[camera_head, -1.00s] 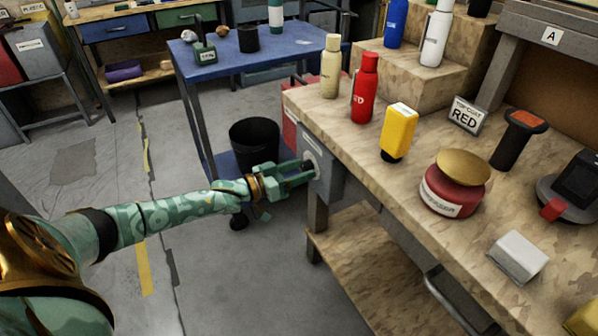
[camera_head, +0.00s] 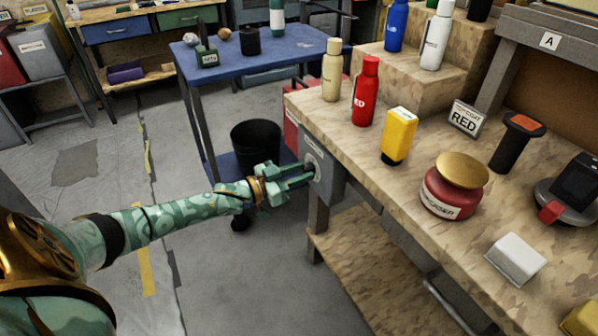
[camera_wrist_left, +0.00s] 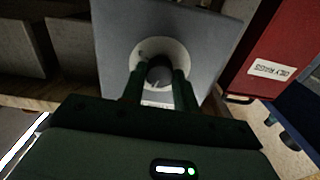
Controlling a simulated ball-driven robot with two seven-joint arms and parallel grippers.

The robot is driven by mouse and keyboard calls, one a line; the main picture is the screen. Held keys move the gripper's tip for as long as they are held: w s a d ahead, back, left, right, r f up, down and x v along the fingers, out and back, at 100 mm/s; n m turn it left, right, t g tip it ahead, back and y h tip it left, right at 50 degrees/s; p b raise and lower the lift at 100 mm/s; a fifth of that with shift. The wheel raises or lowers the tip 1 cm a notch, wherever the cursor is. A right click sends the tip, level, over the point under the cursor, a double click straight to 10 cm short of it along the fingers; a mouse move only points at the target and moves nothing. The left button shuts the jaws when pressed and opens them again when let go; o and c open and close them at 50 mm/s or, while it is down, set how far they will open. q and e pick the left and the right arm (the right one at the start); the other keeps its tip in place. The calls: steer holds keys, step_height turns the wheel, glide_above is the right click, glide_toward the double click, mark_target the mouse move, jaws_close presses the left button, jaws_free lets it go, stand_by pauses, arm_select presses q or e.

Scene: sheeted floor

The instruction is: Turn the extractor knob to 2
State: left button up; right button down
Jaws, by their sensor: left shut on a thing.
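The extractor knob (camera_wrist_left: 159,72) is a dark round knob on a pale dial plate, set in a grey box (camera_head: 325,172) at the left end of the wooden workbench. My left gripper (camera_head: 309,172) reaches it from the left, and its fingers are shut on the knob. In the left wrist view the two fingers (camera_wrist_left: 158,88) stand on either side of the knob. The dial's numbers are too dark and small to read, so the knob's setting cannot be told. My right gripper is not in view.
The workbench (camera_head: 345,135) holds a red bottle (camera_head: 366,92), a cream bottle (camera_head: 332,75), a yellow bottle (camera_head: 397,135) and a red jar (camera_head: 453,190). A black bin (camera_head: 255,143) stands behind my left arm, by a blue cart (camera_head: 300,42).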

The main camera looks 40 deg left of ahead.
arm_select(q)
steer(key=shift+m, duration=0.9)
steer(key=shift+m+p, duration=0.3)
steer(key=shift+m, duration=0.6)
steer(key=m, duration=0.6)
steer(key=shift+f+m, duration=0.1)
steer(key=shift+m, duration=1.4)
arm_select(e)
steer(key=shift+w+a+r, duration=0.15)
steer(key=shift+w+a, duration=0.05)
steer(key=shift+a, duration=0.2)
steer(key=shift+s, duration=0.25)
arm_select(q)
steer(key=o, duration=1)
steer(key=shift+a, duration=0.1)
